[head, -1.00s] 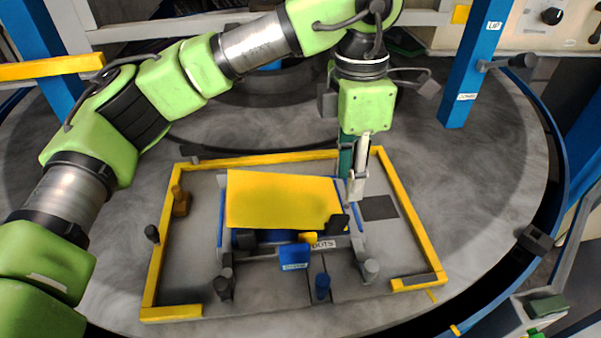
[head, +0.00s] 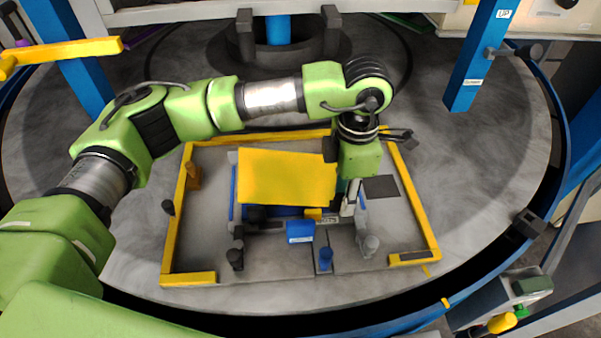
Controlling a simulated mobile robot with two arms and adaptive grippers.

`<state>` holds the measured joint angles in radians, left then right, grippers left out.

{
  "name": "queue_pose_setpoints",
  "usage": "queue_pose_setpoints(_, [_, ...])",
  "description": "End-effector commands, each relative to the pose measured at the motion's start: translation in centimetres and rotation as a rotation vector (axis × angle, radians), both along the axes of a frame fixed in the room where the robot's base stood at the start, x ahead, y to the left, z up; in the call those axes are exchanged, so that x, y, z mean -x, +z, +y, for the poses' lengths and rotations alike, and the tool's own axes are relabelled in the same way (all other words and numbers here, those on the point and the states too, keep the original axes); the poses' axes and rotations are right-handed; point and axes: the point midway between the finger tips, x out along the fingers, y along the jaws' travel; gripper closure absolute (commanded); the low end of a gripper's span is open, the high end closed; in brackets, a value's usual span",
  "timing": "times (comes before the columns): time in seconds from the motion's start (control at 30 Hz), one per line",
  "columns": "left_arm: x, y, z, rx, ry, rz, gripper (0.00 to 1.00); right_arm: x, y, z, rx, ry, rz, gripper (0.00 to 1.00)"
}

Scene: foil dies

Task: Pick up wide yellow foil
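The wide yellow foil (head: 287,178) is a flat sheet over the middle of the fixture inside the yellow frame. It hides most of what is beneath it. My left gripper (head: 350,203) points down at the foil's right edge, with its fingers close to that edge. The gap between the fingers is too small and covered to judge, so I cannot tell whether they hold the foil. My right gripper is not in view.
The yellow frame (head: 172,232) surrounds the grey plate. A blue block (head: 300,232), a blue peg (head: 326,259) and dark posts (head: 236,257) stand in front of the foil. A blue upright (head: 468,75) stands at the back right.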

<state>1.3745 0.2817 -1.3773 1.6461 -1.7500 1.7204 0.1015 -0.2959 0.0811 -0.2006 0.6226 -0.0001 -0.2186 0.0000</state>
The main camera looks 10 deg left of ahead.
Motion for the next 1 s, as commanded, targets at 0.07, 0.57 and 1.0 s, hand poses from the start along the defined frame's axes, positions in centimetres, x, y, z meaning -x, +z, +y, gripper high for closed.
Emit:
queue_pose_setpoints(0.07, [0.0,-0.8,0.0,-0.001,0.001,0.003,0.71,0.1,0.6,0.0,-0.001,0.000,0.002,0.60])
queue_pose_setpoints(0.57, [0.0,-1.7,0.0,0.000,-0.001,-0.001,1.00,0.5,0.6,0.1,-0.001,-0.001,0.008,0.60])
queue_pose_setpoints(1.0, [-0.1,-1.0,0.0,0.001,0.000,-0.003,1.00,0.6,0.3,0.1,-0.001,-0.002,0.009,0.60])
